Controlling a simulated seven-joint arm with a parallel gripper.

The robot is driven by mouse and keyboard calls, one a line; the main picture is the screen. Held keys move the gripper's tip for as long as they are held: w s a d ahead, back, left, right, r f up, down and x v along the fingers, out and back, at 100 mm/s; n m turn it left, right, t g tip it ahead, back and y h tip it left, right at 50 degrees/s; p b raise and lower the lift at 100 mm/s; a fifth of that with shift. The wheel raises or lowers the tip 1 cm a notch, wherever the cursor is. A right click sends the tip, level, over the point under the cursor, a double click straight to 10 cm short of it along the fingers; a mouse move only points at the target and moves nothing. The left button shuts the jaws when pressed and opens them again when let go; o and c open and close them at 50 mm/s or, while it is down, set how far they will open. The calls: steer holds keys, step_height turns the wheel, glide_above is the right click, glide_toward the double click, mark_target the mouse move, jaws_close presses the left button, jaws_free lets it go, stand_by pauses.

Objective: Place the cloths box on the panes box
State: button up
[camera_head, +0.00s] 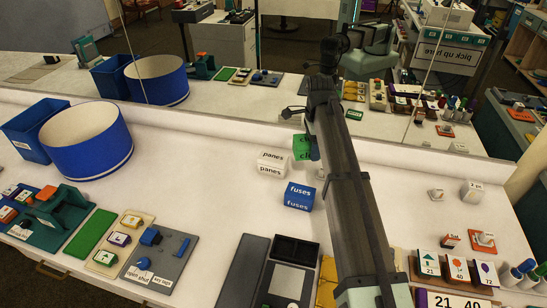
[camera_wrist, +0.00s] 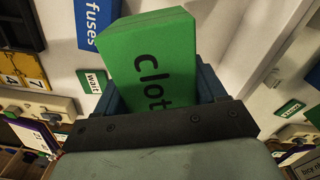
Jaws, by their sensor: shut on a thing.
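The green cloths box (camera_wrist: 150,55) is between the fingers of my gripper (camera_wrist: 160,92) in the wrist view, with "Clot" readable on its face. My gripper is shut on it. In the head view the cloths box (camera_head: 302,147) shows beside my dark arm, partly hidden by it. Its height above the table is hard to tell. The white panes box (camera_head: 271,164) sits on the table just left of and nearer than the cloths box. The two boxes look apart. I do not make out the panes box in the wrist view.
A blue fuses box (camera_head: 300,197) stands close in front of the panes box. A large blue drum (camera_head: 88,158) and a blue bin (camera_head: 22,135) stand at the left. A low mirrored wall runs behind. The table left of the panes box is clear.

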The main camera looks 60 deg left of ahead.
steer(key=n, duration=0.1)
glide_toward(273, 157)
step_height(273, 157, up, 2)
steer(key=d, duration=0.2)
steer(key=a+r+m, duration=0.1)
steer(key=a+r, duration=0.1)
steer(key=shift+a+f+m, duration=0.1)
steer(key=shift+f+m, duration=0.6)
steer(key=shift+f, duration=1)
steer(key=shift+d+f+m, duration=0.1)
steer(key=shift+f+m, duration=0.6)
steer(key=shift+f, duration=1)
steer(key=shift+a+f+m, duration=0.1)
steer(key=shift+f+m, duration=0.6)
steer(key=shift+f, duration=1)
steer(key=shift+f, duration=0.1)
steer(key=o, duration=1.2)
steer(key=shift+c, duration=0.2)
step_height(273, 157, up, 12)
